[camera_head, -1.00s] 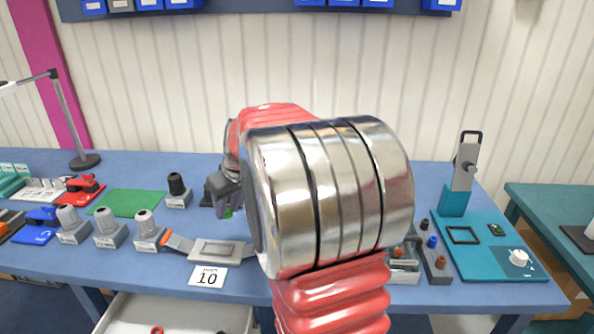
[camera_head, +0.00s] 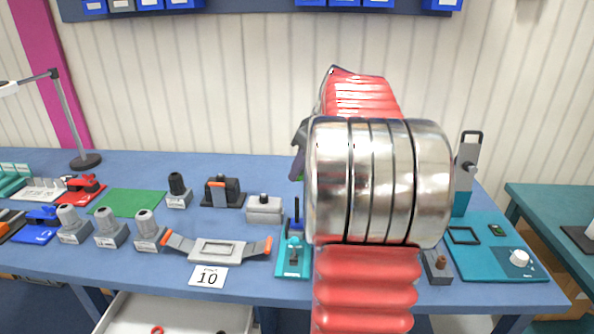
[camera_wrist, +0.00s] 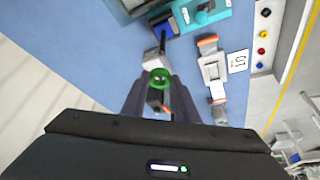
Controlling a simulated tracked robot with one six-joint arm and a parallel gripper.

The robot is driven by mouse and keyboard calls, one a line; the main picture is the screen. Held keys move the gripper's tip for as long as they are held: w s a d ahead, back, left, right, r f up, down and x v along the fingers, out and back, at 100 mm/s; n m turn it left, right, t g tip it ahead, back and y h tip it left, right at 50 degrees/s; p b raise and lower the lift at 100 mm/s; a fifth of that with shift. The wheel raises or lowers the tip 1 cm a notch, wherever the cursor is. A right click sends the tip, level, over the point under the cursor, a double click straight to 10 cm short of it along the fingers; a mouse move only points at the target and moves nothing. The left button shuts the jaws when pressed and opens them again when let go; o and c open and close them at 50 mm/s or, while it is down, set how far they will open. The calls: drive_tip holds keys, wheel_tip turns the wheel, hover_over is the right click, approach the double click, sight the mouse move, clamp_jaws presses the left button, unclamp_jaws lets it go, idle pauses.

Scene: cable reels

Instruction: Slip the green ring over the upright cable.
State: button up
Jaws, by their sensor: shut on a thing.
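My gripper (camera_wrist: 160,92) is shut on the green ring (camera_wrist: 158,78), which sits between the fingertips in the wrist view. In the head view only a dark edge of my gripper (camera_head: 299,160) and a sliver of green show left of my arm. A thin dark blue upright (camera_head: 297,213), which looks like the cable, stands on a blue base behind the teal clamp. It also shows, seen from above, in the wrist view (camera_wrist: 163,42), beyond the ring. The ring is raised above the table and apart from the upright.
A grey block (camera_head: 264,210) stands left of the upright, and a teal clamp (camera_head: 293,260) in front of it. A black holder with an orange part (camera_head: 222,191) is further left. A grey device with orange ends (camera_head: 216,250) lies in front. My arm hides the table to the right.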

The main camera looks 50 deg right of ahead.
sight(298, 197)
drive_tip(key=shift+f, duration=0.1)
drive_tip(key=shift+f, duration=2.45)
drive_tip(key=shift+f, duration=0.1)
drive_tip(key=shift+f, duration=0.6)
drive_tip(key=shift+f, duration=0.25)
drive_tip(key=shift+f, duration=0.55)
drive_tip(key=shift+f, duration=0.1)
